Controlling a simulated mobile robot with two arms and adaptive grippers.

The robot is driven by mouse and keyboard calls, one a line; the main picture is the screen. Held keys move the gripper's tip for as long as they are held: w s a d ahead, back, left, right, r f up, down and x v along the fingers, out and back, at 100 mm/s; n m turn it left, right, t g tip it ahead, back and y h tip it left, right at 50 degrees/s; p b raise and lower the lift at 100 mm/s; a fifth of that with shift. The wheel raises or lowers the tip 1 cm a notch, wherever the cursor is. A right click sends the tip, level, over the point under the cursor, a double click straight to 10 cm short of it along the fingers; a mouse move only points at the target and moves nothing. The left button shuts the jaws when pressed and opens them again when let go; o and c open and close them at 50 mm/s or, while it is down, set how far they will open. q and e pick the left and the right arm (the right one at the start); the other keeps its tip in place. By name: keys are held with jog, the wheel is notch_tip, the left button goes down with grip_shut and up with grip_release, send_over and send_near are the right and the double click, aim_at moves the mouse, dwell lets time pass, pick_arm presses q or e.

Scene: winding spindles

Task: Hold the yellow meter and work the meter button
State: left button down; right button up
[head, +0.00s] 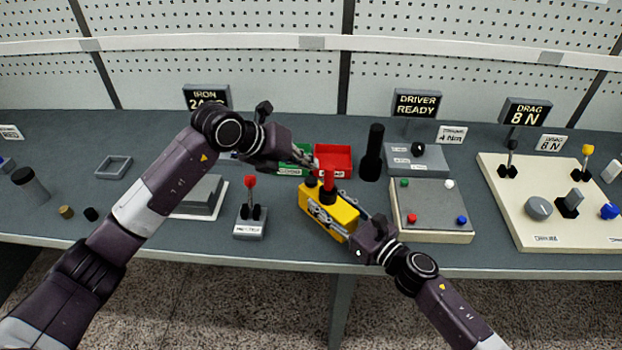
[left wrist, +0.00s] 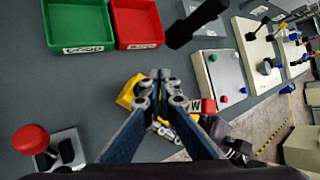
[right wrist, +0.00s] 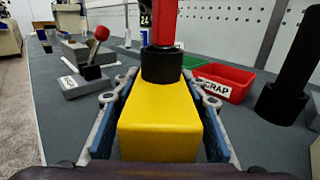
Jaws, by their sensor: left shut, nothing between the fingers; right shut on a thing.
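The yellow meter (head: 345,217) is a box with a red post (head: 329,180) rising from a black collar on its top. My right gripper (head: 331,209) is shut on the meter. In the right wrist view the fingers flank the yellow body (right wrist: 160,120), with the black collar (right wrist: 162,66) just ahead. Whether the meter touches the bench is hidden. My left gripper (head: 315,166) is shut and empty, close to the top of the red post in the head view. In the left wrist view its closed fingertips (left wrist: 158,78) overlap the meter (left wrist: 126,93); contact cannot be told.
Green (left wrist: 76,24) and red (head: 334,157) bins stand behind the meter. A tall black post (head: 372,152) stands right of them. A red-knobbed lever box (head: 250,219) is to the left. A panel with coloured buttons (head: 431,207) is close on the right.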

aim_at(308, 180)
pick_arm(q)
jog(key=shift+f, duration=0.8)
dwell(0.9)
jog(key=shift+f, duration=0.4)
jog(key=shift+f, duration=0.55)
dwell(0.5)
jog(key=shift+r, duration=0.95)
jog(key=shift+r, duration=0.15)
jog(key=shift+r, duration=2.4)
